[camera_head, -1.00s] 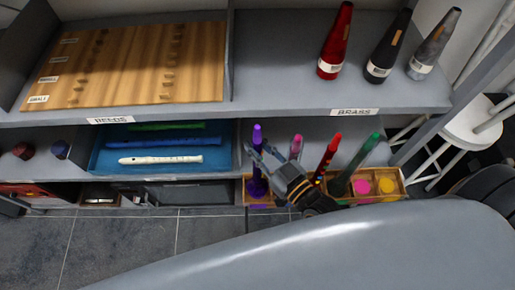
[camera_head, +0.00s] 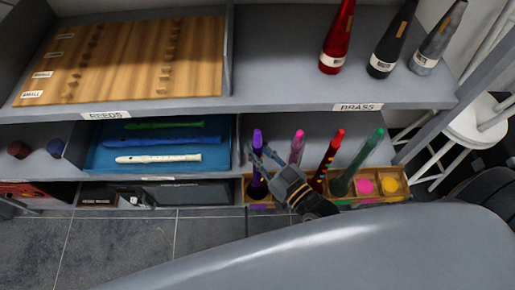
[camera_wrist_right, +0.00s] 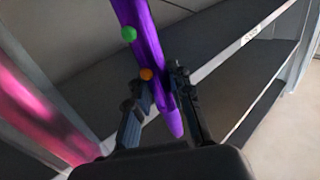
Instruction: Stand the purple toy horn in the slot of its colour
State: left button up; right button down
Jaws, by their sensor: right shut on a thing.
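The purple toy horn (camera_head: 257,138) stands roughly upright at the left end of a wooden slotted box (camera_head: 320,203). My right gripper (camera_head: 262,160) is shut on it partway up. In the right wrist view the purple horn (camera_wrist_right: 140,35), with a green and an orange button, runs between the fingers (camera_wrist_right: 160,98). A purple patch, seemingly the purple slot (camera_head: 258,206), shows at the box's left end below the horn. Gripper and horn partly cover that end, so I cannot tell whether the horn's foot is seated. My left gripper is not in view.
Pink (camera_head: 297,147), red (camera_head: 327,160) and green (camera_head: 357,165) horns stand to the right in the same box. Pink and yellow slots (camera_head: 390,185) are empty. The shelf edge (camera_head: 290,107) with brass cones overhangs behind. A blue tray (camera_head: 105,155) holds recorders at left.

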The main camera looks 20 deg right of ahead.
jog(key=shift+f, duration=0.1)
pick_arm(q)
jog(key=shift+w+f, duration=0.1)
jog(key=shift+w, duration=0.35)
pick_arm(e)
jog(key=shift+f, duration=0.35)
jog(key=c, duration=1.1)
grip_release()
jog(key=shift+s, duration=0.2)
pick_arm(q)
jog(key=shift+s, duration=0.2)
pick_arm(e)
jog(key=v, duration=1.1)
jog(key=shift+s+d, duration=0.25)
